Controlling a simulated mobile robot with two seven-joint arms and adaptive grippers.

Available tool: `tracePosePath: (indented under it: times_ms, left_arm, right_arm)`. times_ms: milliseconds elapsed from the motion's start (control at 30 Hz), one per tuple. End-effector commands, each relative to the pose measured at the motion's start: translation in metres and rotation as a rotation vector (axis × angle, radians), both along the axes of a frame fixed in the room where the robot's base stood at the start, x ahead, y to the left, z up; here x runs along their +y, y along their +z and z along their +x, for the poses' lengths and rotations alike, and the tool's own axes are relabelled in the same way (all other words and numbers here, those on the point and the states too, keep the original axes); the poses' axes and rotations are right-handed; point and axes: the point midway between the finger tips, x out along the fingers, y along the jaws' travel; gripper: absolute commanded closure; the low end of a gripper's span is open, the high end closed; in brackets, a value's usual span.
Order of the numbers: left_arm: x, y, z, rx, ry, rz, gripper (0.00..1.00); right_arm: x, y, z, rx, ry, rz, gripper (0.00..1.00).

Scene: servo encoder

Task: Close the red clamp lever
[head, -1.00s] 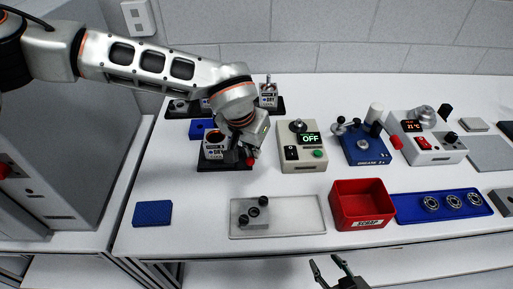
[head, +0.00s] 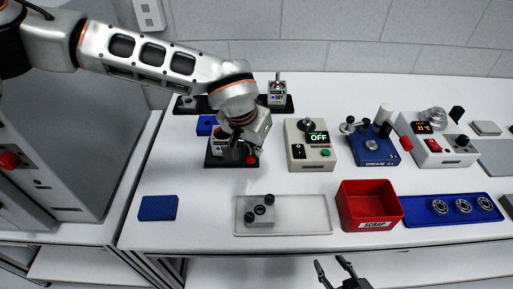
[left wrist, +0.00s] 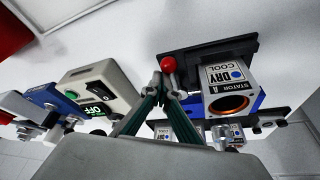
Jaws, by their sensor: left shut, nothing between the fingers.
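The red clamp lever's ball knob (head: 251,160) shows just right of my left gripper (head: 240,150) in the head view. In the left wrist view the red knob (left wrist: 168,64) sits on a short metal lever just beyond the tips of my left gripper (left wrist: 162,82). The fingers are shut and empty, close to the lever; I cannot tell whether they touch it. The clamp's black base (left wrist: 205,55) carries a white and grey stator block (left wrist: 227,88) labelled "STATOR A DRY COOL". The gripper partly hides the clamp in the head view. My right gripper (head: 334,268) is open and empty at the bottom.
A beige box reading OFF (head: 310,146) stands right of the clamp. A blue grease unit (head: 372,146) is further right. A blue pad (head: 158,208), a clear tray (head: 310,215) and a red scrap bin (head: 371,205) lie in front. More stations stand behind.

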Motion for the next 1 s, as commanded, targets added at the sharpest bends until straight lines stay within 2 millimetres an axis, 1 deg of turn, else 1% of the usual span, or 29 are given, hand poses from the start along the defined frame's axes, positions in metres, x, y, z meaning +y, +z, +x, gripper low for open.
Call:
tracePosePath:
  times_ms: [133, 233, 367, 600, 700, 833, 1000]
  left_arm:
    - [0.001, 0.002, -0.001, 0.002, 0.001, 0.001, 1.00]
    - [0.002, 0.010, -0.004, 0.002, 0.001, 0.001, 1.00]
    - [0.006, 0.032, -0.010, -0.002, 0.002, 0.001, 1.00]
    - [0.013, 0.078, -0.025, -0.002, 0.001, 0.000, 1.00]
    - [0.015, 0.093, -0.030, -0.002, 0.000, -0.001, 1.00]
    - [0.017, 0.106, -0.035, -0.001, 0.000, 0.000, 1.00]
    - [0.018, 0.113, -0.037, 0.000, 0.000, 0.000, 1.00]
  right_arm:
    - [0.000, -0.001, 0.000, 0.000, 0.000, -0.002, 0.60]
    - [0.000, -0.001, 0.000, 0.002, 0.000, -0.001, 0.60]
    - [0.000, -0.001, 0.000, 0.002, 0.000, -0.001, 0.60]
    - [0.000, -0.001, 0.000, 0.002, 0.000, -0.001, 0.60]
    - [0.000, -0.001, 0.000, 0.002, 0.000, -0.001, 0.60]
    - [0.000, -0.001, 0.000, 0.002, 0.000, -0.001, 0.60]
    - [0.000, -0.001, 0.000, 0.002, 0.000, -0.001, 0.60]
